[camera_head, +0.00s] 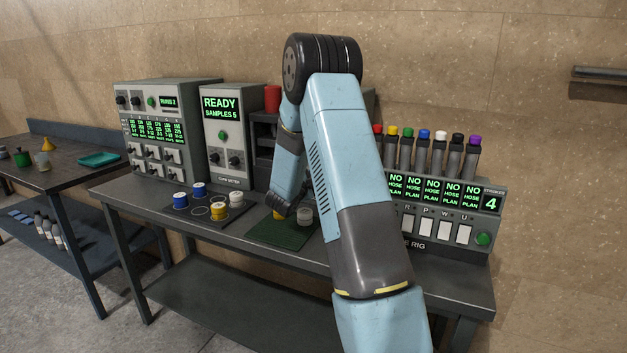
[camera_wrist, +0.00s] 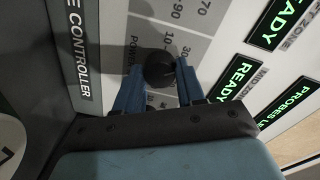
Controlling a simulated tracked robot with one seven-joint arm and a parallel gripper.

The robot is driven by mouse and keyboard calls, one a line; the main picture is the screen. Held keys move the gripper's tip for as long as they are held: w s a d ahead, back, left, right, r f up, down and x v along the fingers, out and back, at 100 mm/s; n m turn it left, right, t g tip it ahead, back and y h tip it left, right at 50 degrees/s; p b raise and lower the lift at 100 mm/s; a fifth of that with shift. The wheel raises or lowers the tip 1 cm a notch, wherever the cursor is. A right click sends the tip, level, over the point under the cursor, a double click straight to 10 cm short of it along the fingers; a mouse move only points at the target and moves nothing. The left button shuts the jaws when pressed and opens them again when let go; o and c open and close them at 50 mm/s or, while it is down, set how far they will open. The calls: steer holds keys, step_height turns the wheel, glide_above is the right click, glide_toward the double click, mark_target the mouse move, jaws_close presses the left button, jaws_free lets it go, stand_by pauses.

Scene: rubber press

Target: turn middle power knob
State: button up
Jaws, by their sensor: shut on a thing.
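In the wrist view, a round black knob (camera_wrist: 159,69) stands on a grey dial plate (camera_wrist: 176,18) marked POWER with numbers around it. My gripper (camera_wrist: 161,78) has its two blue fingers on either side of the knob and is shut on it. A lit green READY display (camera_wrist: 237,77) labelled MID ZONE is to the right of the knob. My fingers hide part of the dial, and I cannot read the knob's pointer. In the head view my arm blocks the knob and my fingers.
The wrist view shows a ZONE CONTROLLER label strip (camera_wrist: 84,50) at the left. In the head view, the bench holds a green mat (camera_head: 275,237), a spool tray (camera_head: 190,213), a READY cabinet (camera_head: 228,150) and a hose rig (camera_head: 440,240). A side table (camera_head: 70,175) is at left.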

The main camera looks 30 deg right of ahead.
steer(key=shift+s+f+m+y, duration=0.1)
steer(key=shift+f+m+y, duration=0.05)
steer(key=shift+m, duration=1.55)
steer(key=shift+s+f+m+y, duration=0.1)
steer(key=shift+m+y, duration=0.05)
steer(key=shift+m, duration=1.55)
steer(key=o, duration=1)
steer(key=shift+w+r, duration=0.1)
steer(key=shift+r, duration=0.05)
steer(key=shift+o, duration=0.2)
steer(key=f+v, duration=0.1)
steer(key=v, duration=1.2)
steer(key=shift+s+a+r, duration=0.25)
steer(key=shift+s, duration=0.05)
